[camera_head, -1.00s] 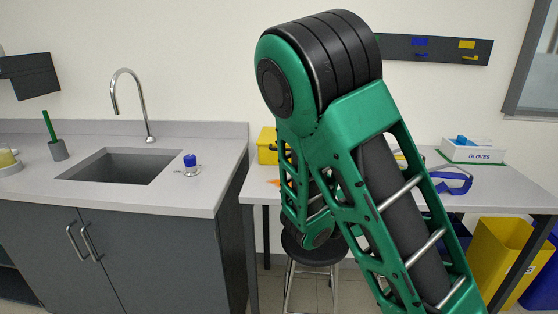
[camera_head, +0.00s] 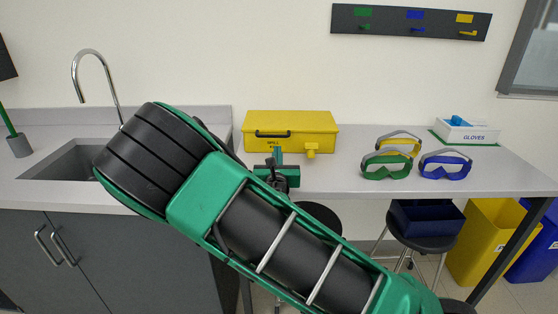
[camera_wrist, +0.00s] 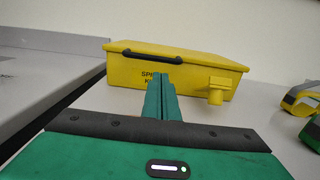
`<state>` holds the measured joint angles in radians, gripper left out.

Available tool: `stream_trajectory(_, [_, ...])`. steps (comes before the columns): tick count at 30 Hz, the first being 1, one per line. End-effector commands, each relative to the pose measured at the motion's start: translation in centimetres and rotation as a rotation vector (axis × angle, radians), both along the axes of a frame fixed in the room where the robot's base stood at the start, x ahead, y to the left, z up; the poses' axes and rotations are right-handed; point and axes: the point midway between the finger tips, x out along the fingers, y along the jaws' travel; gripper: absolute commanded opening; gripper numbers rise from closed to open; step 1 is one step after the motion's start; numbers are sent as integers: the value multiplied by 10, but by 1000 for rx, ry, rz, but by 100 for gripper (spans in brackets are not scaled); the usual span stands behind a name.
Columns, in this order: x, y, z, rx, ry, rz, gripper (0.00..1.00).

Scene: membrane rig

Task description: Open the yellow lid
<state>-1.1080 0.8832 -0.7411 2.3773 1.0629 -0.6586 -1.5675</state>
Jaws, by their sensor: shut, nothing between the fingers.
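A yellow spill kit box (camera_head: 312,147) with a yellow lid (camera_head: 300,119) stands on the grey table against the wall. The lid lies closed on the box and has a black handle on its front (camera_head: 272,134). A yellow latch (camera_head: 312,149) sits on the box front, right of the handle. In the wrist view the box (camera_wrist: 190,78), the handle (camera_wrist: 151,56) and the latch (camera_wrist: 217,91) show ahead. My gripper (camera_wrist: 160,82) is shut and empty, in front of the box and below the handle; its tips (camera_head: 278,151) hide part of the box front.
Green, yellow and blue goggles (camera_head: 390,165) lie right of the box, with a gloves carton (camera_head: 466,131) farther right. A sink counter (camera_head: 70,191) is at left. A stool (camera_head: 320,217) stands below the table (camera_head: 340,185). Hooks (camera_head: 412,22) hang on the wall.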

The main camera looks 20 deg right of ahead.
Motion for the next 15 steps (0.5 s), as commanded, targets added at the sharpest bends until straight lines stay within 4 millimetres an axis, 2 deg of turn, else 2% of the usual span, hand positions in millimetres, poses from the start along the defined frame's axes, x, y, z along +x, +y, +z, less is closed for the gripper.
stream_trajectory(6, [30, -8, 1, 2, -1, 1, 0])
stream_trajectory(15, [43, -11, 2, 2, -1, 3, 0])
